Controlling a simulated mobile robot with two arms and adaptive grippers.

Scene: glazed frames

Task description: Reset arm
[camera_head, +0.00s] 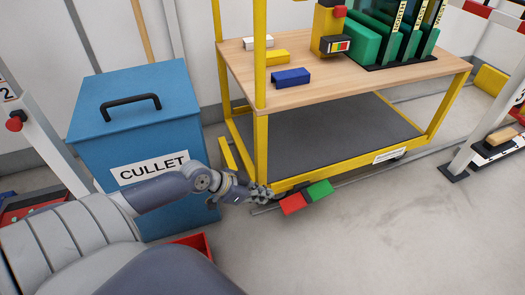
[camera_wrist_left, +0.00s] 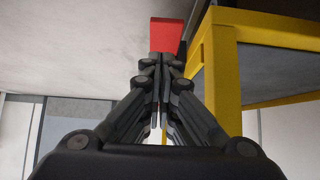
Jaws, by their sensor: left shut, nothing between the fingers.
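My left gripper (camera_head: 262,193) is stretched out in front of the blue cullet bin (camera_head: 150,135), close to the near yellow leg of the workbench. Its fingers are closed together with nothing between them, as the left wrist view (camera_wrist_left: 162,75) also shows. A red block (camera_head: 293,204) shows just past the fingertips in the head view, and a red shape (camera_wrist_left: 166,35) shows beyond them in the left wrist view. I cannot tell if the fingertips touch it. My right gripper is in neither view.
The yellow-framed workbench (camera_head: 350,82) carries a blue block (camera_head: 291,78), a yellow block (camera_head: 277,57), a white block (camera_head: 258,43) and a green rack (camera_head: 375,40). A green block (camera_head: 319,190) lies by the red one. A red container (camera_head: 192,243) is below my arm.

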